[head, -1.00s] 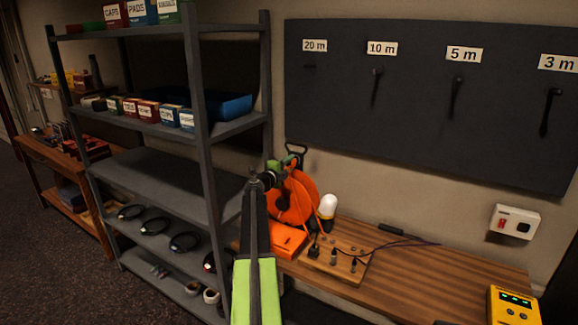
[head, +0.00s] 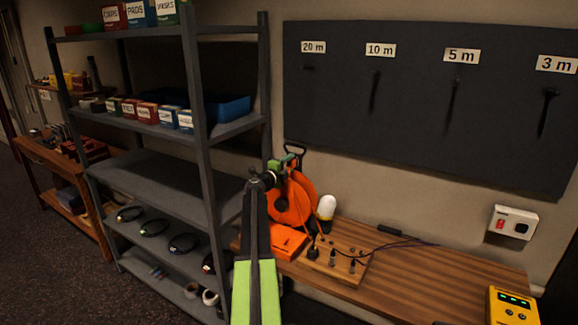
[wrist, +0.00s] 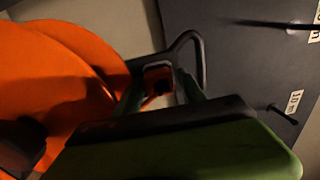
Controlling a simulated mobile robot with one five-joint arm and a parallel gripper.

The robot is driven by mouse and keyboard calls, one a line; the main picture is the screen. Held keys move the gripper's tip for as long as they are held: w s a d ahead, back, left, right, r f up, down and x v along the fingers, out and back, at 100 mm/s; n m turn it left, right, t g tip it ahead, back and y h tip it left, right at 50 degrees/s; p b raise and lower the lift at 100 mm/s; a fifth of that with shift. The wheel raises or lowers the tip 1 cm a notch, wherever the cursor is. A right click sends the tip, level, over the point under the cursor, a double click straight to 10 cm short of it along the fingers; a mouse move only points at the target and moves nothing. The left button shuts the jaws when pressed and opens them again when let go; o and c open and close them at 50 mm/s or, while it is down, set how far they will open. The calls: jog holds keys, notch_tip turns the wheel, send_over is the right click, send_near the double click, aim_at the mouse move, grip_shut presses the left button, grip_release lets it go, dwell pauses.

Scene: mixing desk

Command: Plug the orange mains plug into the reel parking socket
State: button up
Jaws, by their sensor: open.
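The orange cable reel (head: 292,200) stands on the wooden desk, with a black handle (head: 295,149) on top. My gripper (head: 283,163) is at the reel's upper part, just below the handle. In the wrist view the reel (wrist: 50,70) fills the left side and the handle (wrist: 200,60) curves behind my green fingers. My gripper (wrist: 158,92) is open. A small dark block with orange (wrist: 157,76) shows between or behind the fingers; I cannot tell whether it is the plug or the parking socket. Contact is not clear. My arm covers part of the reel in the head view.
An orange box (head: 288,241) and a wooden board with connectors (head: 335,258) lie before the reel. A white-topped lamp (head: 327,207) stands close beside it. A grey shelf (head: 150,178) is at left. The pegboard (head: 420,95) hangs behind. Desk right of the board is mostly clear.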

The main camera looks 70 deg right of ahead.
jog(key=shift+f, duration=0.1)
jog(key=v, duration=1.7)
jog(key=shift+a, duration=0.2)
